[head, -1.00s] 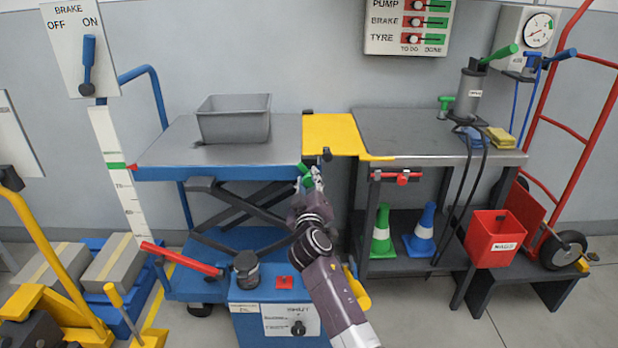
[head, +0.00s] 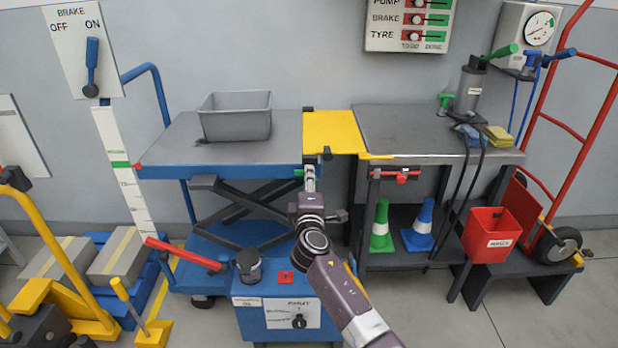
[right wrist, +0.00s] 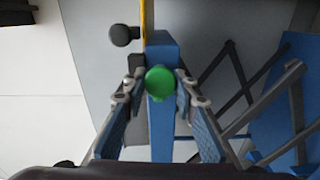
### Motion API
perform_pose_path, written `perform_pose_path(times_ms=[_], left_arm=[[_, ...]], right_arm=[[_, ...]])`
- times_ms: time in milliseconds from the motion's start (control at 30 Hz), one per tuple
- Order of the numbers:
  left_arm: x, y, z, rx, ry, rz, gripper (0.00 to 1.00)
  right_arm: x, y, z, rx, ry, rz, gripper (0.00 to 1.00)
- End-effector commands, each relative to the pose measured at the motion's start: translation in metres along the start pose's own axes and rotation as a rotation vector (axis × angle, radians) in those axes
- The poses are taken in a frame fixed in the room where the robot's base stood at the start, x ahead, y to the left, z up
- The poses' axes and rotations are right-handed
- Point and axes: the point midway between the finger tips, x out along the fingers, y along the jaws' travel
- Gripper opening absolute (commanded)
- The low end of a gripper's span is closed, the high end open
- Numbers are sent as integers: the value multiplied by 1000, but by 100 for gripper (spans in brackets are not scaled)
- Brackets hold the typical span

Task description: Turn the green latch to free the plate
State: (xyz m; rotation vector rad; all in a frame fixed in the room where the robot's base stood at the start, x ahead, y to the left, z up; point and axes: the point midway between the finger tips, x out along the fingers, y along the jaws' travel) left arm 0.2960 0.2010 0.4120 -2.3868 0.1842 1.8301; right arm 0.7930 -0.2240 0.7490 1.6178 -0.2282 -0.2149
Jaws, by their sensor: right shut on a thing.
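The green latch (head: 298,173) sits at the right front corner of the blue lift table, just below the yellow plate (head: 332,131). In the head view its visible part points left, roughly level. In the right wrist view the latch shows as a round green end (right wrist: 160,83) in front of a blue post. My right gripper (head: 310,176) is shut on the latch, with one finger on either side of it. The yellow plate lies flat across the gap between the lift table (head: 160,172) and the grey bench (head: 440,158). My left gripper is out of view.
A grey bin (head: 236,125) stands on the lift table. A small black knob (head: 326,153) hangs at the plate's front edge, close to my right gripper. A red bar (head: 184,254) sticks out at left. Cones stand under the bench.

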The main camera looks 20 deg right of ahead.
Motion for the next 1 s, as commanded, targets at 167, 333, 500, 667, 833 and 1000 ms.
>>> perform_pose_path(times_ms=[167, 333, 500, 667, 833, 1000], left_arm=[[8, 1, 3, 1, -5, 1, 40], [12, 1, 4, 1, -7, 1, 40], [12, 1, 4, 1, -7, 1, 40], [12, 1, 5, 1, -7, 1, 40], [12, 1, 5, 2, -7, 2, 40], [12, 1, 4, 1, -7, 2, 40]], right_arm=[[0, 0, -1, -52, 1, -1, 2], [0, -1, 0, -73, 1, -1, 2], [0, -1, 0, -77, 1, -1, 2], [0, -1, 0, -76, 1, -1, 2], [0, -1, 0, -75, 1, -1, 39], [0, -1, 0, -74, 1, -1, 42]])
